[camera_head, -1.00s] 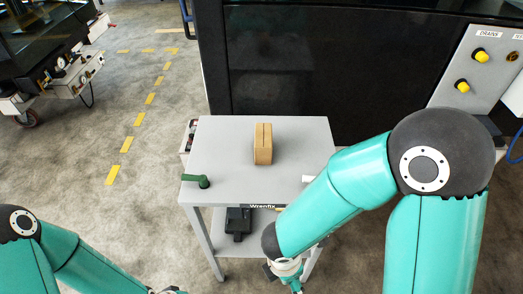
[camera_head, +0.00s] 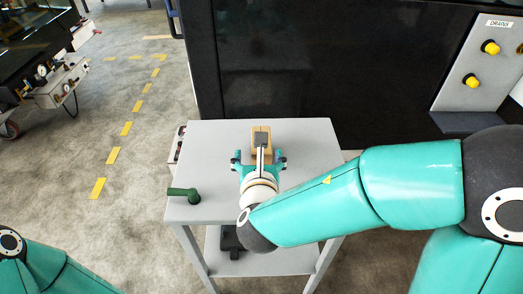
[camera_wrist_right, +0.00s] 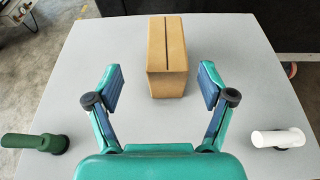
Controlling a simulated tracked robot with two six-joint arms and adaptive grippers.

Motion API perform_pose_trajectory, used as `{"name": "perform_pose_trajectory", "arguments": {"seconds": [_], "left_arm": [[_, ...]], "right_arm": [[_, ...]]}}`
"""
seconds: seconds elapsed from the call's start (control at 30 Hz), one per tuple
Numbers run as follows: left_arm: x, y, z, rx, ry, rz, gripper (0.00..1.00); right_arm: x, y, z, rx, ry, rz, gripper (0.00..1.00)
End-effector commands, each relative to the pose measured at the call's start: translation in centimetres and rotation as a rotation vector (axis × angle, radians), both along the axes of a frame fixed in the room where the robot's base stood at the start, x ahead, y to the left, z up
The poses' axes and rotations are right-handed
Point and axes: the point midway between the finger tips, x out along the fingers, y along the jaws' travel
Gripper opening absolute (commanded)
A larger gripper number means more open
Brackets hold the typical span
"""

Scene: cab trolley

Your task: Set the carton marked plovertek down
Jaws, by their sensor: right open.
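A brown cardboard carton (camera_wrist_right: 167,58) with a dark seam along its top stands upright on the grey trolley top (camera_wrist_right: 90,60). In the head view the carton (camera_head: 261,157) is partly hidden behind my right gripper (camera_head: 259,160). No marking can be read on it. In the right wrist view my right gripper (camera_wrist_right: 160,88) is open, its two fingers spread wide with empty space between them. The carton stands just beyond the fingertips, apart from both. My left gripper is not in view; only part of my left arm shows at the lower left.
A dark green handle (camera_head: 184,194) sits at the trolley's left front, and a white cylinder (camera_wrist_right: 276,139) at its right front. A black item (camera_head: 230,240) lies on the lower shelf (camera_head: 270,262). A black machine (camera_head: 330,60) stands behind. The trolley top beside the carton is clear.

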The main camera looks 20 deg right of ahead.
Motion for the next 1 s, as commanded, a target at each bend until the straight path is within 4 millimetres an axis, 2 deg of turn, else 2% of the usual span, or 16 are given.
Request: {"name": "perform_pose_trajectory", "arguments": {"seconds": [0.1, 0.37, 0.53, 0.7, 0.97, 1.0], "left_arm": [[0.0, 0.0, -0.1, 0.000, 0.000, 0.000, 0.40], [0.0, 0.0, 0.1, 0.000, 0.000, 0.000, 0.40], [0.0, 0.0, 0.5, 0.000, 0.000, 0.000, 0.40], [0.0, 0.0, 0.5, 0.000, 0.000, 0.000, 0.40], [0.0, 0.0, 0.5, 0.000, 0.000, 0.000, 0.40], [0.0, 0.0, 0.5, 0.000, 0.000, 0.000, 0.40]], "right_arm": [[1.5, -0.5, -0.6, 0.001, 0.002, -0.004, 0.81], [2.9, -1.2, -0.9, 0.003, 0.002, -0.004, 0.81], [5.0, -2.5, -1.2, 0.002, 0.002, -0.007, 0.81], [6.7, -2.8, -1.9, 0.003, 0.001, -0.002, 0.81], [6.9, -2.9, -2.0, 0.003, 0.001, -0.001, 0.81], [6.9, -2.9, -2.0, 0.003, 0.001, -0.001, 0.76]]}}
